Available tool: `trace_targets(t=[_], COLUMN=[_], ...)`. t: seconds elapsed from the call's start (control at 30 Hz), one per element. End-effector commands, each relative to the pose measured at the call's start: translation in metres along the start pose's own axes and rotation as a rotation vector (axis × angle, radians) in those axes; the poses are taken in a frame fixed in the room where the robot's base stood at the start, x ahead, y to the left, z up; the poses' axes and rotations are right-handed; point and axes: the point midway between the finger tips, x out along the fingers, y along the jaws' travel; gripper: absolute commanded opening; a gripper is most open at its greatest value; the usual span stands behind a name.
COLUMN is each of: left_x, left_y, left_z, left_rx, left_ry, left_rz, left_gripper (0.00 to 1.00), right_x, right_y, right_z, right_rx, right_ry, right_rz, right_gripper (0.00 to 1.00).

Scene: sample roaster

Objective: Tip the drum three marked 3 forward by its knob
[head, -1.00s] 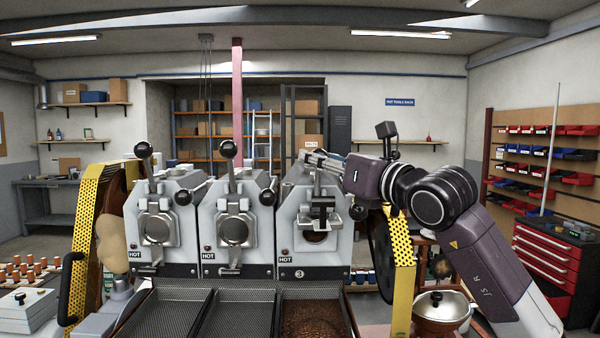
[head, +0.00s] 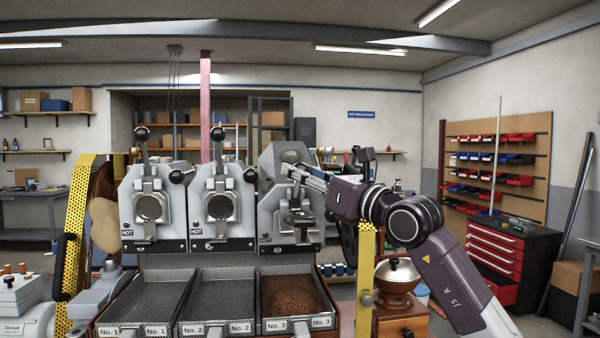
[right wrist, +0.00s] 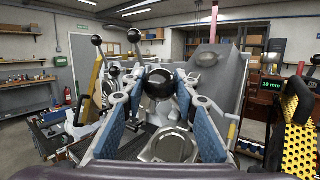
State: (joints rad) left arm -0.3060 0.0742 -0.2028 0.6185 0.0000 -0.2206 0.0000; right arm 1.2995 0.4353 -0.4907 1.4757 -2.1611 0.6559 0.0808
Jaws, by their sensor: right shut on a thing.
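Drum three (head: 288,222) is the rightmost of the three grey roaster units. In the head view its sloped grey top (head: 285,158) shows, and its front parts lean forward below my gripper. My right gripper (head: 302,175) reaches in from the right over it. In the right wrist view the round black knob (right wrist: 159,83) sits between the blue-padded fingers, and the right gripper (right wrist: 160,88) is shut on it. The head view hides the knob behind the fingers. My left gripper is not in view.
Drum one (head: 150,210) and drum two (head: 222,208) stand to the left with upright black-knobbed levers. The No. 3 tray (head: 318,322) below holds brown beans; the other two trays look empty. A yellow perforated strip (head: 365,280) and a grinder (head: 398,285) stand at the right.

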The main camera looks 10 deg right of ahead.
Motion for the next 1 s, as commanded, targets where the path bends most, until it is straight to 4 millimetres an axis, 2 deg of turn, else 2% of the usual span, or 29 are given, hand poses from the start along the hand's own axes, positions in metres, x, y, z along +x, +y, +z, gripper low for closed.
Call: trace_targets(t=[0.03,0.3,0.33,0.5,0.83,1.0], left_x=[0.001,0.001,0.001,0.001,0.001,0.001], left_y=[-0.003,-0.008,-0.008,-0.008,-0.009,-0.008], left_z=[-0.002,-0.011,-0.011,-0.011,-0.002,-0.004], left_rx=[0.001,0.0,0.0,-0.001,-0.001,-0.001], left_ry=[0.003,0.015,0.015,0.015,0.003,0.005], left_rz=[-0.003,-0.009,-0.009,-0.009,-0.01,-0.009], left_gripper=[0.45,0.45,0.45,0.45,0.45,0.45], right_x=[0.001,0.001,0.001,0.001,-0.003,-0.023], right_y=[0.003,0.004,0.004,0.003,0.001,0.001], right_z=[-0.006,-0.01,-0.01,-0.009,-0.006,-0.005], right_rx=[0.003,0.004,0.004,0.003,0.001,0.0], right_ry=[0.011,0.017,0.018,0.015,0.01,0.009], right_rz=[0.006,0.007,0.007,0.006,0.003,0.002], right_gripper=[0.0,0.0,0.29,0.45,0.45,0.45])
